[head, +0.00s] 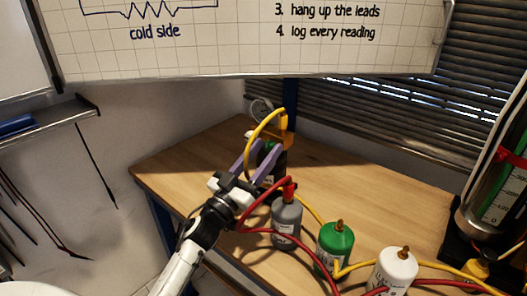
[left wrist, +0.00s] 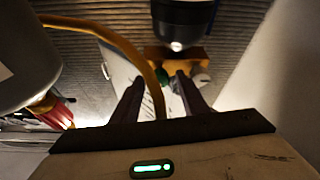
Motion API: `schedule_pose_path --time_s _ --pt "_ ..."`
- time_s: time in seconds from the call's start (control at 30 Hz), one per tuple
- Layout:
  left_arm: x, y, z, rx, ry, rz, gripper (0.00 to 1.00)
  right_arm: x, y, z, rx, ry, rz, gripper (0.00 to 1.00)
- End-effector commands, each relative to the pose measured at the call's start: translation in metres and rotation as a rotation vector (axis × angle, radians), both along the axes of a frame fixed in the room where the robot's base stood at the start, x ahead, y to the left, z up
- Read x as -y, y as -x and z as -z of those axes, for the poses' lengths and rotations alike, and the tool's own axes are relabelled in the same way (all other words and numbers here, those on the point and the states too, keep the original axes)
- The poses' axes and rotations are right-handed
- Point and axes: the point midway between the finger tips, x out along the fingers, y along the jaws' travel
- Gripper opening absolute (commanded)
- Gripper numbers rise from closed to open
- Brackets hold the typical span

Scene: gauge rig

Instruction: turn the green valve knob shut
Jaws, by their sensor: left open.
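The green valve knob (head: 267,150) is at the rig near the table's back edge, small and partly hidden behind my left gripper's fingers. A green patch of it also shows in the left wrist view (left wrist: 163,76), close to the fingertips. My left gripper (head: 264,147) has its two purple fingers spread, one on each side of the knob as seen from the head. In the left wrist view the fingers (left wrist: 160,88) are dark and apart, with a gap between them. I cannot tell whether either finger touches the knob. My right gripper is not in view.
A yellow hose (head: 257,124) arches over the knob beside an orange bracket (head: 284,131) and a round gauge (head: 261,108). Grey (head: 286,222), green (head: 335,243) and white (head: 394,272) bottles with hoses stand nearer. A glass column (head: 497,190) is at right. The wooden table (head: 370,190) is clear mid-right.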

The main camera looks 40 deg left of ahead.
Motion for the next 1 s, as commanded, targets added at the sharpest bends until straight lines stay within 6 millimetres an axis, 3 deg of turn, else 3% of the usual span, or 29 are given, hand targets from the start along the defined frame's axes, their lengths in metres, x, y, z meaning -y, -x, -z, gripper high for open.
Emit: schedule_pose_path --time_s 0.2,0.43,0.47,0.77,1.0 --pt "0.0001 -0.0003 0.0002 0.0 0.0 0.0 0.4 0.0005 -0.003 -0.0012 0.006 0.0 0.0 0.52" --pt "-0.0001 -0.0001 0.0002 0.0 -0.001 0.0 0.01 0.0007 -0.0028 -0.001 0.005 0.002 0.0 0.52" --pt "0.0 -0.0001 0.0002 0.0 -0.001 0.0 0.0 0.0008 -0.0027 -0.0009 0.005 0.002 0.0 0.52" --pt "-0.0003 -0.0001 0.0005 0.003 -0.041 0.0 0.0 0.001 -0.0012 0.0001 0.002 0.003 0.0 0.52" --pt "-0.002 -0.0001 0.0004 0.016 -0.181 0.001 0.0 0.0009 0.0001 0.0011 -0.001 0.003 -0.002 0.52"
